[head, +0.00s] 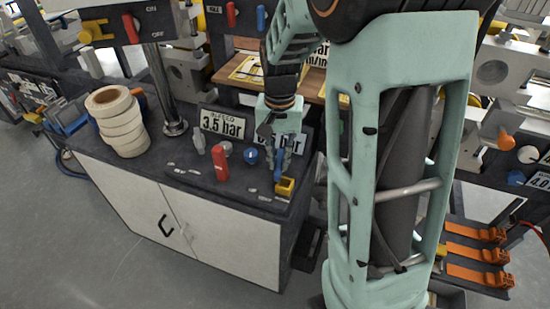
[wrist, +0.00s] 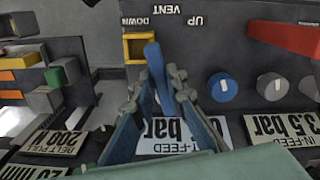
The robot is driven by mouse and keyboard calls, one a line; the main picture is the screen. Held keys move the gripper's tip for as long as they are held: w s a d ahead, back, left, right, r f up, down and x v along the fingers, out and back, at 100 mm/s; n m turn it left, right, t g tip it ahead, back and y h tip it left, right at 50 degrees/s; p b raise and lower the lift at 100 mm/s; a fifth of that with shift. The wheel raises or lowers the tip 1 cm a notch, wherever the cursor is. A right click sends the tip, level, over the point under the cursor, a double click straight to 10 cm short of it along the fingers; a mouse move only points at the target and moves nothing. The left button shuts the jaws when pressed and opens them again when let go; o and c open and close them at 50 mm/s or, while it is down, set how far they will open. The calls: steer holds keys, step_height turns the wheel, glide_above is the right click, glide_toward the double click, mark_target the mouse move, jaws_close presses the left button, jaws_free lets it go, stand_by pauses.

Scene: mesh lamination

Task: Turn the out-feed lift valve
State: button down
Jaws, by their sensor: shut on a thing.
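In the wrist view, a blue lever (wrist: 153,56) stands on the dark panel between printed words DOWN, VENT and UP, its tip nearer DOWN. In the head view, my gripper (head: 279,163) reaches down to the top of the dark cabinet, and the lever is largely covered by the fingers. A yellow square block (wrist: 140,47) sits close to the left of the lever tip, also seen in the head view (head: 285,187).
A blue knob (wrist: 222,87) and a grey knob (wrist: 272,86) stand right of my gripper; a red handle (wrist: 284,38) is above them. White rolls (head: 119,119) and a steel post (head: 165,90) stand on the cabinet's left.

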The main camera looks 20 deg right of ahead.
steer(key=n, duration=0.1)
steer(key=d+n, duration=0.1)
steer(key=n, duration=0.3)
steer(key=shift+s+d, duration=0.1)
steer(key=shift+d, duration=0.2)
steer(key=shift+r, duration=0.1)
stand_by(0.3)
steer(key=c, duration=1.9)
jaws_free()
steer(key=shift+c, duration=0.2)
step_height(320, 180, up, 12)
